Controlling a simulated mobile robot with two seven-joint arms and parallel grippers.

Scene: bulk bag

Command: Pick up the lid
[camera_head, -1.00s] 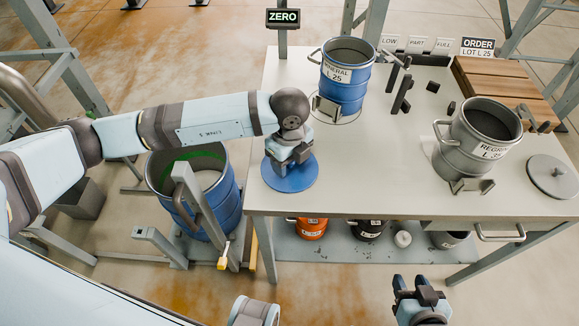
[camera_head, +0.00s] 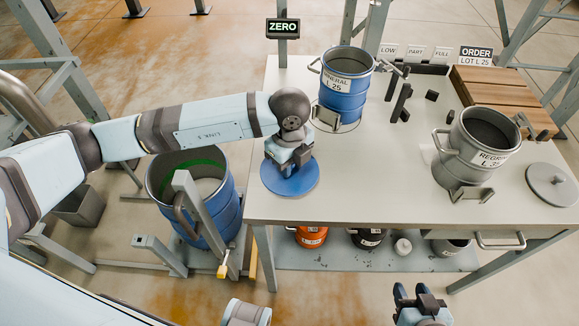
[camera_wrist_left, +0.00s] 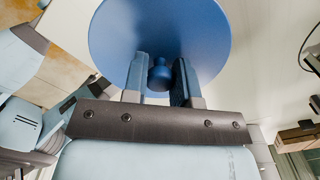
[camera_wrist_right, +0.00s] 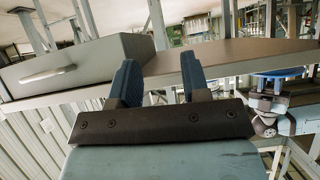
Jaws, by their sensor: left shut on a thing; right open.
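The blue round lid (camera_head: 284,183) with a small knob is at the table's front left corner. My left gripper (camera_head: 296,160) is above its centre. In the left wrist view, its two fingers (camera_wrist_left: 161,80) stand on either side of the lid's knob (camera_wrist_left: 158,72), shut on it. I cannot tell whether the lid touches the table. My right gripper (camera_head: 419,292) is open and empty in front of the table, at the bottom of the head view. In the right wrist view its fingers (camera_wrist_right: 160,78) are apart with nothing between them.
A blue MINERAL bucket (camera_head: 345,100) stands at the table's back. A grey REGRIND bucket (camera_head: 470,165) and a grey lid (camera_head: 550,184) stand at right. Wooden boards (camera_head: 495,88) lie behind. A blue drum (camera_head: 222,205) stands left of the table. The table's front middle is clear.

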